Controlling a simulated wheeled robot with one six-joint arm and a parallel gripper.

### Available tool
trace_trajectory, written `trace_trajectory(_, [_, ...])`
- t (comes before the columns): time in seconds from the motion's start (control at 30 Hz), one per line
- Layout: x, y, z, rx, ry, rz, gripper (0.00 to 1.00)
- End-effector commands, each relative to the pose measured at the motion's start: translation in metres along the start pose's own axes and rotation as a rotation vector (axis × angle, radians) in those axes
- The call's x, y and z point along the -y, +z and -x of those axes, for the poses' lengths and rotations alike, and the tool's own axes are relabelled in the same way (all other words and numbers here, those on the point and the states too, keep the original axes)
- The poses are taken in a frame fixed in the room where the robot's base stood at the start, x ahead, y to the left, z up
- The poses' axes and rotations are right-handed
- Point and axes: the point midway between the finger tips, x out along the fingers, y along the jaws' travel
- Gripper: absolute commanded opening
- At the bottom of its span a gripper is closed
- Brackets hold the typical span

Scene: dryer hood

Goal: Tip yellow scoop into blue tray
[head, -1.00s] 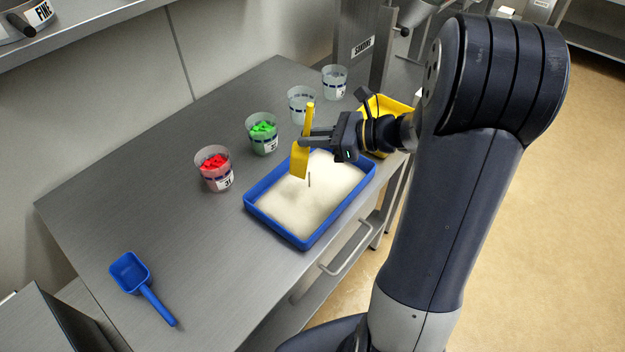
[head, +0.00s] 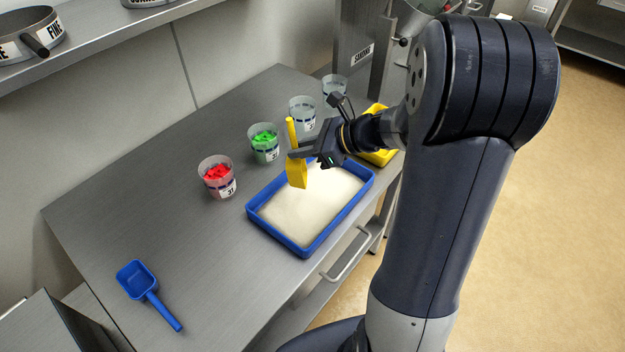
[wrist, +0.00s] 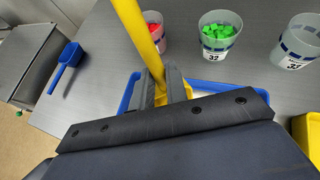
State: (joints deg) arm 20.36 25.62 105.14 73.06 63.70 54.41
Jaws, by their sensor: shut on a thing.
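My gripper (head: 303,152) is shut on the handle of the yellow scoop (head: 297,176). The scoop hangs with its handle up and its bowl down, over the back left part of the blue tray (head: 308,250). The tray holds a bed of pale granular material. In the head view I cannot tell whether the bowl touches this bed or holds anything. In the wrist view the yellow handle (wrist: 140,38) rises between the fingers (wrist: 162,85), and my gripper hides most of the tray (wrist: 128,92).
Clear cups stand behind the tray, one with red pieces (head: 217,175) and one with green pieces (head: 264,142). Empty-looking cups (head: 302,116) stand farther right. A yellow tray (head: 378,156) lies beyond my wrist. A blue scoop (head: 136,280) lies front left.

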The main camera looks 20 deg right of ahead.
Motion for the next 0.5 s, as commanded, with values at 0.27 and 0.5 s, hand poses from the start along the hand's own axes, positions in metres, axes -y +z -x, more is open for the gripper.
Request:
trace_trajectory(0.27, [-0.002, 0.004, -0.009, -0.078, -0.005, 0.012, 0.0])
trace_trajectory(0.5, [-0.006, 0.015, -0.024, -0.158, -0.007, 0.029, 0.0])
